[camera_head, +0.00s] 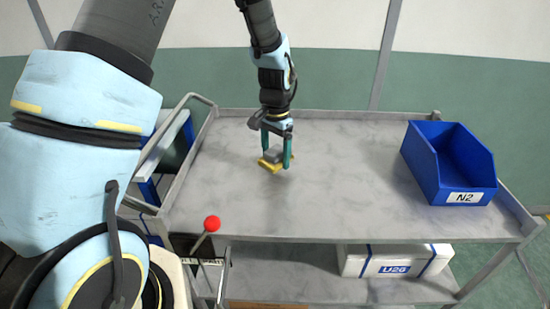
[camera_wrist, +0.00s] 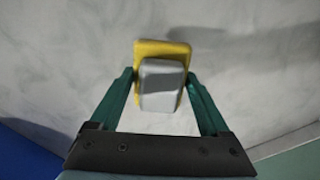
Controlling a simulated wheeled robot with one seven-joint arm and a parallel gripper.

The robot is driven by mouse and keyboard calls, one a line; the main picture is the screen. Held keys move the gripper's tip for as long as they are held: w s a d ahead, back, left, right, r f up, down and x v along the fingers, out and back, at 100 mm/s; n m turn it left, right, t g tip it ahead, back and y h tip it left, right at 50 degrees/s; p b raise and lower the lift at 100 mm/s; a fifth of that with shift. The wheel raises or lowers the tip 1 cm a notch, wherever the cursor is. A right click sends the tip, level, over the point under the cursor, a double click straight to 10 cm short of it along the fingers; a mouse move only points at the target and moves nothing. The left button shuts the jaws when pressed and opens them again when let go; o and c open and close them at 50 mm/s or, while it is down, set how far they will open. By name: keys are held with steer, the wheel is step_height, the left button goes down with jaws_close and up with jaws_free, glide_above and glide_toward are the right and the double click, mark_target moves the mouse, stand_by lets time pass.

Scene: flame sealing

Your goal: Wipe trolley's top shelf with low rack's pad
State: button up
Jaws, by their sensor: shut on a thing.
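The trolley's top shelf (camera_head: 330,190) is a grey marbled surface with a raised metal edge. My gripper (camera_head: 277,155) is over the left back part of this shelf, pointing down. Its green fingers are shut on the pad (camera_head: 270,165), which has a grey block handle and a yellow base. In the wrist view, the pad (camera_wrist: 177,48) sits between the two fingertips of my gripper (camera_wrist: 160,85), with the pale shelf (camera_wrist: 70,60) behind it. The pad is at or just above the shelf; I cannot tell whether it touches.
A blue bin (camera_head: 432,175) labelled N2 stands on the right of the top shelf. A white box (camera_head: 395,262) labelled U26 is on the lower shelf. A red ball-topped lever (camera_head: 212,224) shows at the front left. The shelf's middle is clear.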

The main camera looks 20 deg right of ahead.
mark_target(276, 150)
steer(key=shift+r+p, duration=1.3)
steer(key=shift+r, duration=1.1)
